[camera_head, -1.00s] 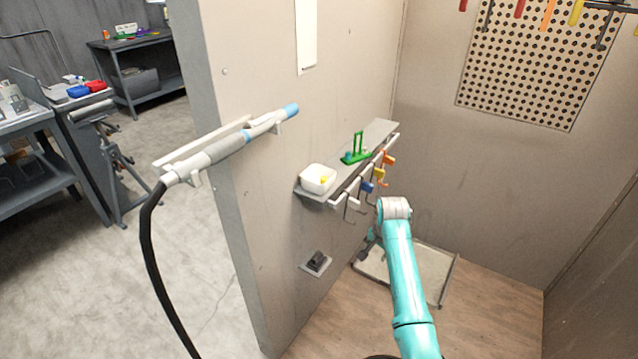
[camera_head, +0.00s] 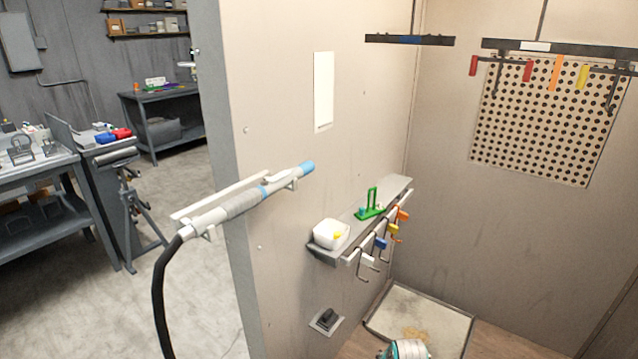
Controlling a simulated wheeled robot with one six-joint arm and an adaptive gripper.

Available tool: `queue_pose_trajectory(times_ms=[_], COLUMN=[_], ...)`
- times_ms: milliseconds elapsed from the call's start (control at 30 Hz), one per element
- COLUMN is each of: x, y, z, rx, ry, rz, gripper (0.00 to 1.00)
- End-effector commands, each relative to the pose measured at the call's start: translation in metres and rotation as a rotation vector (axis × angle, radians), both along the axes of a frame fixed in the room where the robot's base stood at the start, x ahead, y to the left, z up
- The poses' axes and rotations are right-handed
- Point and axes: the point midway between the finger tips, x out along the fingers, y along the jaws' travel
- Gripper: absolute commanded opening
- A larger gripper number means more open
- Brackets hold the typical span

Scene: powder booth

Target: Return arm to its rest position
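Only a small part of my arm (camera_head: 408,349) shows, a grey and teal joint at the bottom edge of the head view, in front of the floor tray. My gripper is out of view, so its fingers and anything in them cannot be seen.
A hose wand (camera_head: 240,204) hangs on the wall's left part. A tray (camera_head: 440,311) lies on the floor. Hanging bars (camera_head: 409,40) cross the upper right.

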Motion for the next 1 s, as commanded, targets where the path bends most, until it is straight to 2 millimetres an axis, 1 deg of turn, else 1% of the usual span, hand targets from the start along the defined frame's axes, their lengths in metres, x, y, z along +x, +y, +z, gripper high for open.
queue_pose_trajectory(times_ms=[33, 167, 200, 267, 300, 367, 500, 633, 767, 800, 867, 1000], x=[-0.019, -0.059, -0.072, -0.092, -0.105, -0.125, -0.173, -0.218, -0.262, -0.276, -0.296, -0.341], y=[0.001, 0.004, 0.005, 0.006, 0.007, 0.008, 0.01, 0.012, 0.014, 0.014, 0.015, 0.016], z=[-0.014, -0.037, -0.043, -0.051, -0.055, -0.059, -0.065, -0.062, -0.053, -0.049, -0.042, -0.019], rx=[-0.007, -0.031, -0.039, -0.05, -0.058, -0.071, -0.102, -0.132, -0.165, -0.176, -0.192, -0.231], ry=[-0.016, -0.074, -0.092, -0.118, -0.137, -0.164, -0.227, -0.285, -0.342, -0.361, -0.387, -0.449], rz=[0.015, 0.055, 0.068, 0.086, 0.098, 0.116, 0.156, 0.191, 0.226, 0.235, 0.251, 0.284], gripper=[0.54, 0.54, 0.54, 0.54, 0.54, 0.54, 0.54, 0.54, 0.54, 0.54, 0.54, 0.54])
